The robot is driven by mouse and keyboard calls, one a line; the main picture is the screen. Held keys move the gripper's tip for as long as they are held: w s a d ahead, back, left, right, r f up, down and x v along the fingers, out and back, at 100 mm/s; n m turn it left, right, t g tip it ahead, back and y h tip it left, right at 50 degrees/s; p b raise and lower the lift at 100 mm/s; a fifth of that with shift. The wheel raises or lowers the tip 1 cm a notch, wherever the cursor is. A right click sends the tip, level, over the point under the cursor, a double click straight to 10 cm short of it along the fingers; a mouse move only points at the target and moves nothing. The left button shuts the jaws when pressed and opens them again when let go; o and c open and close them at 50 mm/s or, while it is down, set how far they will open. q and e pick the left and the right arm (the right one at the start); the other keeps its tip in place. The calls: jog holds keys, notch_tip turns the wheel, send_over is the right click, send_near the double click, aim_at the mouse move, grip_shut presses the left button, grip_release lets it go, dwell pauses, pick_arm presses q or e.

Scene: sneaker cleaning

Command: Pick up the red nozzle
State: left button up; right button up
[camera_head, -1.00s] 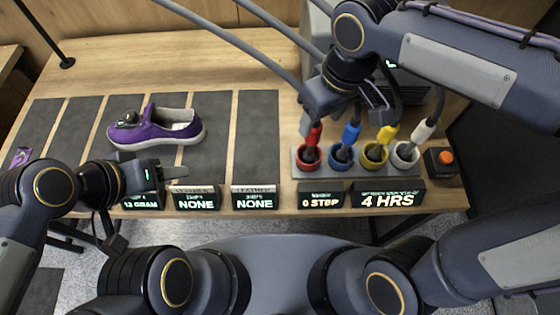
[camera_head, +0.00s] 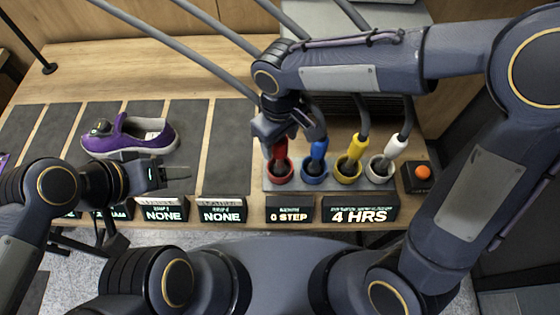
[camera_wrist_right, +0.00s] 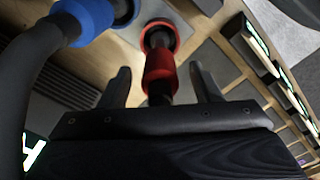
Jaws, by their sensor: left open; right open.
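The red nozzle (camera_head: 280,152) stands upright in a red cup (camera_head: 279,177) at the left end of the nozzle holder, partly hidden by my right gripper in the head view. In the right wrist view the red nozzle (camera_wrist_right: 158,68) lies between the two open fingers of my right gripper (camera_wrist_right: 163,85), with a gap on each side. My right gripper (camera_head: 288,135) is open over the nozzle's hose end. My left gripper (camera_head: 172,173) is open and empty above the table's front left, near the purple shoe (camera_head: 130,139).
Blue (camera_head: 317,150), yellow (camera_head: 356,147) and white (camera_head: 395,147) nozzles stand in cups to the right of the red one. The blue nozzle (camera_wrist_right: 90,18) is close beside my right gripper. An orange button (camera_head: 422,172) and display signs (camera_head: 360,209) line the front edge.

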grip_shut()
dwell(0.4)
